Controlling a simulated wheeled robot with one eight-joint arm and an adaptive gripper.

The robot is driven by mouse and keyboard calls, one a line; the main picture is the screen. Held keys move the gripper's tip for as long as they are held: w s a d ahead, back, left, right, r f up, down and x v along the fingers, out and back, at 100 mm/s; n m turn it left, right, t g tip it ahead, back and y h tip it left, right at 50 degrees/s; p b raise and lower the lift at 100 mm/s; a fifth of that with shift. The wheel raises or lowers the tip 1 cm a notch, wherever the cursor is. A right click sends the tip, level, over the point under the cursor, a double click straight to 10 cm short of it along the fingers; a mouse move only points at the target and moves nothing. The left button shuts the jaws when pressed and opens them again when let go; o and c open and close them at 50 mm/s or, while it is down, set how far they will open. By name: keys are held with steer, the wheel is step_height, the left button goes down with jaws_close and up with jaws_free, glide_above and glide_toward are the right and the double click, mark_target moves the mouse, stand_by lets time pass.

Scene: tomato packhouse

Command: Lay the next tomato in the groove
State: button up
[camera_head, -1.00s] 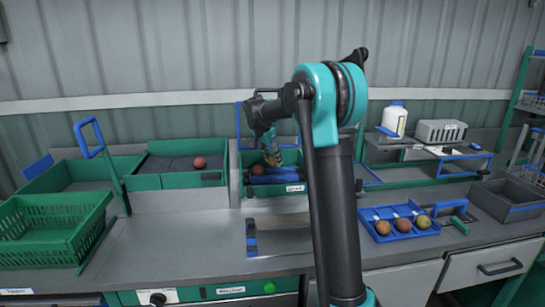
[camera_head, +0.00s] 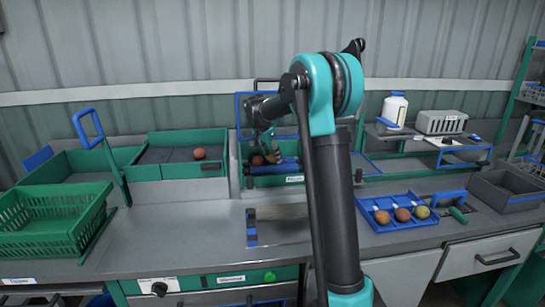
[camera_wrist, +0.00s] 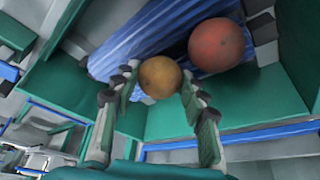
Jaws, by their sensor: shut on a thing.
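My gripper (camera_wrist: 160,85) is shut on an orange-yellow tomato (camera_wrist: 160,77), held between its two fingertips. A redder tomato (camera_wrist: 216,45) sits close beside it, to the right, at the blue ridged surface (camera_wrist: 130,42). The held tomato is over the near edge of that surface; whether it touches is unclear. In the head view my gripper (camera_head: 268,148) reaches down into the green bin (camera_head: 262,181) at the back of the bench. A reddish tomato (camera_head: 257,160) shows there beside the blue grooved piece (camera_head: 286,168). My fingers partly hide the spot.
A blue tray (camera_head: 385,226) with three tomatoes stands at the right. Another tomato (camera_head: 199,153) lies in the green bin at the left. A green crate (camera_head: 45,228) stands at the far left. A grey box (camera_head: 510,190) is at the far right. The bench's front left is clear.

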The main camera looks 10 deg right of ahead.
steer(key=shift+f, duration=0.2)
steer(key=o, duration=0.9)
steer(key=shift+c, duration=0.2)
steer(key=c, duration=0.3)
steer(key=shift+r, duration=0.15)
steer(key=shift+r, duration=3.4)
